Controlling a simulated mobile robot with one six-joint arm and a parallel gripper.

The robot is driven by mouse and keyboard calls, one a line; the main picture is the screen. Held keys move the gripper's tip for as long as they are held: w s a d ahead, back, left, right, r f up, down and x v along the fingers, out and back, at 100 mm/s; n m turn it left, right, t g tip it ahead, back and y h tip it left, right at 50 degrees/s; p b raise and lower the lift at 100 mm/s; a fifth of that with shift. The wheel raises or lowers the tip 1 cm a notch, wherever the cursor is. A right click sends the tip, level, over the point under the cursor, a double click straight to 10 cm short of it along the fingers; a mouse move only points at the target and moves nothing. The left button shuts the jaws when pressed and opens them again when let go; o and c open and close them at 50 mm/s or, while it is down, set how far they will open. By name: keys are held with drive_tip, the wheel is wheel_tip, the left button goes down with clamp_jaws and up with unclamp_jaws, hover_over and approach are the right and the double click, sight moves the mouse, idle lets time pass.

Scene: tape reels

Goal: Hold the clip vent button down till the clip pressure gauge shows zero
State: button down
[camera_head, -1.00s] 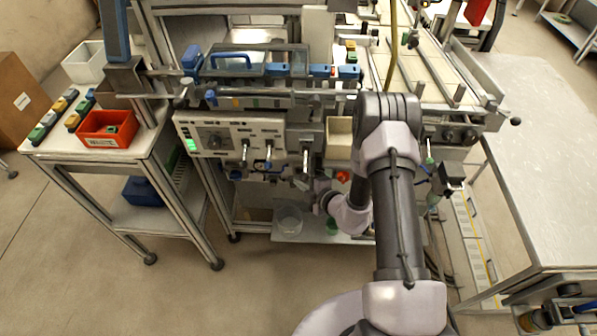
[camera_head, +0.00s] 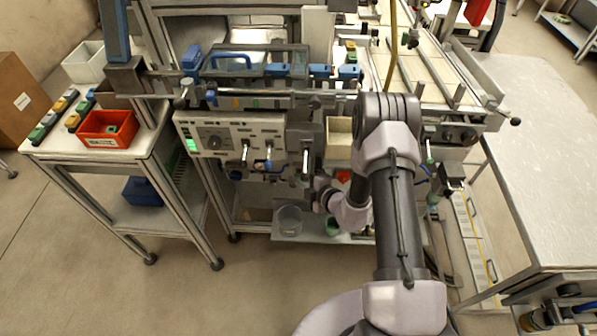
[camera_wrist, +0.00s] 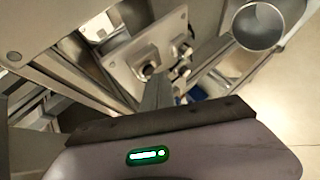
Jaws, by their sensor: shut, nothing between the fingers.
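My gripper (camera_wrist: 157,92) shows in the wrist view as closed grey fingers beyond the dark palm, with nothing between them. The fingers point at a metal plate (camera_wrist: 122,68) bearing a round, dark-centred fitting (camera_wrist: 148,71), with more small fittings beside it. I cannot tell whether the fitting is the clip vent button, or whether the fingertips touch it. In the head view my wrist (camera_head: 330,197) is low in front of the machine and the fingertips are not clear. The machine's front panel (camera_head: 232,124) carries a dark dial (camera_head: 213,142). I cannot make out the clip pressure gauge or its reading.
A clear cup (camera_head: 290,221) stands on the low shelf (camera_head: 310,237); a cup also shows in the wrist view (camera_wrist: 238,24). Levers (camera_head: 245,154) stick out of the front panel. A side table (camera_head: 60,148) with a red bin (camera_head: 92,136) stands left. Floor in front is clear.

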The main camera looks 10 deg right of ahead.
drive_tip(key=shift+w+d, duration=0.1)
drive_tip(key=shift+w, duration=0.3)
idle(0.6)
drive_tip(key=shift+s, duration=0.15)
drive_tip(key=shift+s+a, duration=0.2)
drive_tip(key=shift+s, duration=0.4)
drive_tip(key=s, duration=0.2)
drive_tip(key=s+a+p, duration=0.1)
drive_tip(key=s, duration=0.2)
drive_tip(key=shift+a, duration=0.15)
idle(0.4)
